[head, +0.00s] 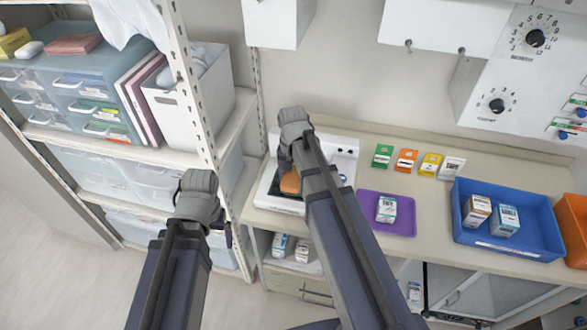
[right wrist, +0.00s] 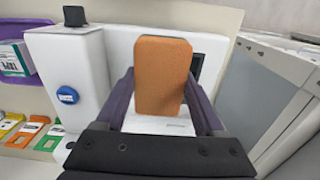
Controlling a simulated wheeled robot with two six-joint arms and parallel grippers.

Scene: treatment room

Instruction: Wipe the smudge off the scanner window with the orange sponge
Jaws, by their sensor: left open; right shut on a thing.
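The orange sponge (right wrist: 162,75) stands upright between the two fingers of my right gripper (right wrist: 165,105) in the right wrist view. In the head view the sponge (head: 290,184) shows below my right gripper (head: 288,163), over the left part of the white scanner (head: 345,147). The scanner (right wrist: 120,50) also shows behind the sponge, with a dark area (right wrist: 196,66) just right of it, mostly hidden. I cannot tell whether the sponge touches the scanner. No smudge is visible. My left gripper (head: 203,206) is open and empty, left of the counter.
A purple tray (head: 372,228) with a box stands right of the scanner, then a blue bin (head: 462,225) with two boxes and an orange bin (head: 573,220). Several small coloured packs (head: 406,159) lie behind. A shelf post (head: 195,90) rises close to my left arm.

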